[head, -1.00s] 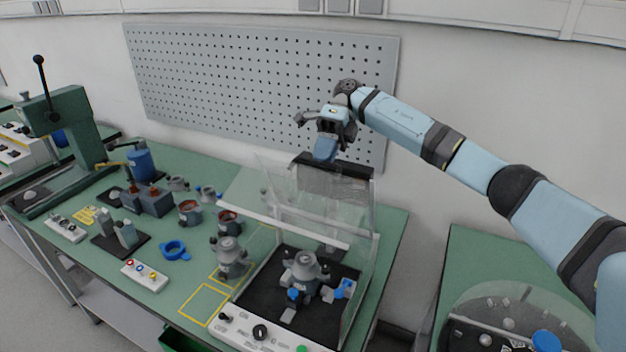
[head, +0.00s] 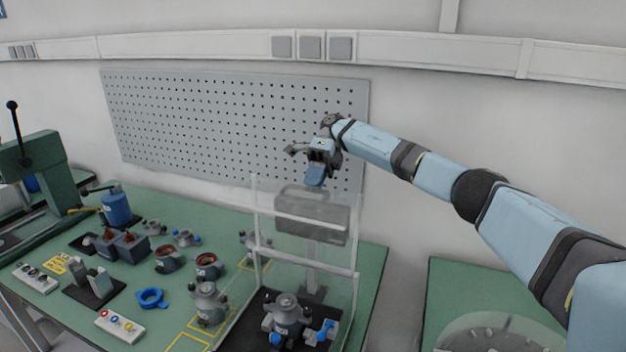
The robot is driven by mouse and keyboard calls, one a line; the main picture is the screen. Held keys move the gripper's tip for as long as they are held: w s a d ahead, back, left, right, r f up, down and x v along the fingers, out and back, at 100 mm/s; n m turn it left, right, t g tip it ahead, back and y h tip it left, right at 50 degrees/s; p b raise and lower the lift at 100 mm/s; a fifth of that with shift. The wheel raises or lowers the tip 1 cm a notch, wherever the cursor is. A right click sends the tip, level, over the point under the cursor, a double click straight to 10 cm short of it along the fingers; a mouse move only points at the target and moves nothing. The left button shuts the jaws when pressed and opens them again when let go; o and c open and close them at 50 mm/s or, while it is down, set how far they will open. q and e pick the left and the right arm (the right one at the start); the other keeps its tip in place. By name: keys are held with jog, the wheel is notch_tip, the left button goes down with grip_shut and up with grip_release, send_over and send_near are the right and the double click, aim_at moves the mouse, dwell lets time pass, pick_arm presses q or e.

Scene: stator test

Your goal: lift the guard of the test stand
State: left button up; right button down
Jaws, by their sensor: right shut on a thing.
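The test stand is at the bottom centre of the head view, at the right end of the green bench. Its clear guard (head: 262,215) stands raised, with a pale crossbar and thin edges, in front of a grey box on a post (head: 312,212). My right gripper (head: 315,178) is at the guard's top edge, shut on it; the exact contact is small and partly hidden. A grey stator (head: 287,312) with blue parts beside it sits on the stand's dark base (head: 240,325). The front of the stand is cut off by the picture's edge. My left gripper is not in view.
A green press (head: 40,170) stands far left. A perforated panel (head: 200,120) is on the wall behind. Another green table (head: 470,285) is at right.

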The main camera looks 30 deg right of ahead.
notch_tip(320, 180, down, 2)
jog(key=shift+s+f, duration=0.15)
jog(key=shift+f, duration=0.05)
jog(key=c, duration=1.5)
grip_release()
jog(key=o, duration=0.3)
jog(key=shift+f, duration=0.15)
jog(key=shift+o, duration=0.2)
jog(key=shift+w+d+f, duration=0.1)
jog(key=shift+w+d, duration=0.1)
jog(key=shift+r, duration=0.25)
notch_tip(320, 180, up, 20)
jog(key=p, duration=0.3)
jog(key=shift+r, duration=0.1)
